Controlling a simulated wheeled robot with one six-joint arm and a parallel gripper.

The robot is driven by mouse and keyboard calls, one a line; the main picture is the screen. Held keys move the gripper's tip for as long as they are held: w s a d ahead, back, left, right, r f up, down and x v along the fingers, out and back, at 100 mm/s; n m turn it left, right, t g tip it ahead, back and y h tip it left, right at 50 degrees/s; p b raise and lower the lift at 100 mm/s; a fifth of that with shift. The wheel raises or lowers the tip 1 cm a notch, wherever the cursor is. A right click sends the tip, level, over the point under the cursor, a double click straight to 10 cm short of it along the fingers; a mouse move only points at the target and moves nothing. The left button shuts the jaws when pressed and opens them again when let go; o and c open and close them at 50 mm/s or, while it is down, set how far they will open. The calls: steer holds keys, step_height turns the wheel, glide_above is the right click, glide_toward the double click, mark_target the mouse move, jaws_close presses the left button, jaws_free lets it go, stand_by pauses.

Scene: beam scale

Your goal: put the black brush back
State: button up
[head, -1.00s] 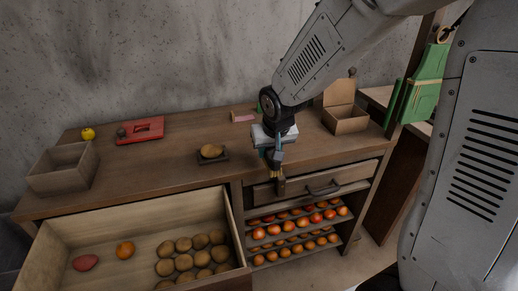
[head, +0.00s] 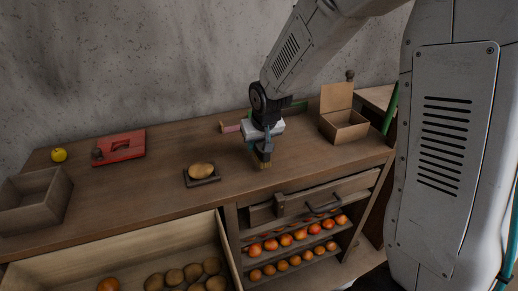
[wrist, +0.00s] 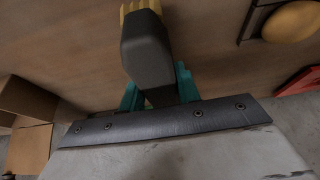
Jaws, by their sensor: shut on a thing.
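The black brush (head: 264,150) is in my gripper (head: 260,140), with its dark body upright and yellowish bristles pointing down at the worktop (head: 150,195). It is over the right part of the worktop, near the front edge; I cannot tell if the bristles touch the wood. In the wrist view the dark brush body (wrist: 147,48) sits between the teal fingers of my gripper (wrist: 160,90), bristles at the top of the picture. The fingers are shut on it.
A small tray with a potato (head: 201,169) is left of the brush. An open cardboard box (head: 343,126) stands right, a pink-ended item (head: 230,128) behind. A red item (head: 120,146), yellow fruit (head: 59,155) and wooden box (head: 35,205) are left. The drawer (head: 130,250) below is open.

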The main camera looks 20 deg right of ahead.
steer(key=shift+f, duration=1.8)
steer(key=shift+f, duration=0.15)
steer(key=o, duration=1)
